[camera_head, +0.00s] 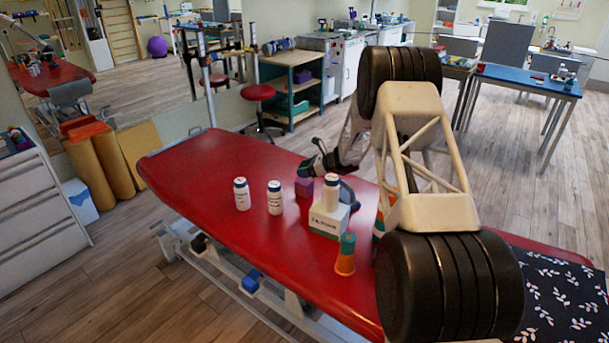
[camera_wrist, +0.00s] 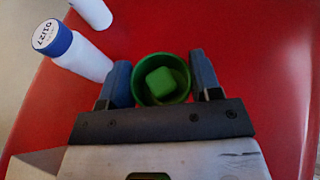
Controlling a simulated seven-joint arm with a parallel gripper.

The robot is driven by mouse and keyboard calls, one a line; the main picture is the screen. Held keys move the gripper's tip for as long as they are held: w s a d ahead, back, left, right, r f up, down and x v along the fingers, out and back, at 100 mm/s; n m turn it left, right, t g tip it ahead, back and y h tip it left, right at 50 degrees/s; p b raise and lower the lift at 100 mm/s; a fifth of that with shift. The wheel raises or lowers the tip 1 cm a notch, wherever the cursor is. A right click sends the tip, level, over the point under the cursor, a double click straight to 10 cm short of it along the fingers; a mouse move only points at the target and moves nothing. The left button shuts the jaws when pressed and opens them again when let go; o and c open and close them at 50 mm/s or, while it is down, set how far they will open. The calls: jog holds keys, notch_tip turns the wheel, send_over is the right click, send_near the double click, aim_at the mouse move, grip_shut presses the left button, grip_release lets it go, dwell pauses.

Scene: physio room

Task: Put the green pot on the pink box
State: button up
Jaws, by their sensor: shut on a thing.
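The green pot (camera_wrist: 143,95) is between the two blue-grey fingers of my gripper (camera_wrist: 160,78) in the wrist view. My gripper is shut on it, and a green block (camera_wrist: 162,82) shows inside its round mouth. In the head view my gripper (camera_head: 318,163) is dark and small over the far side of the red table. A small purple-pink box (camera_head: 304,187) sits on the table just below my gripper in that view. Its top looks bare.
Two white bottles (camera_head: 241,194) (camera_head: 274,198) stand left of the box. A white carton (camera_head: 328,220) with a bottle (camera_head: 330,196) on top stands to its right. A green-and-orange cone stack (camera_head: 345,254) is nearer. The red table's (camera_head: 195,180) left end is clear.

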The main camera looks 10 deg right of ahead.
jog(key=shift+f, duration=1.3)
jog(key=shift+f, duration=0.1)
jog(key=o, duration=1)
jog(key=shift+c, duration=0.2)
jog(key=v, duration=1.2)
jog(key=shift+r, duration=0.3)
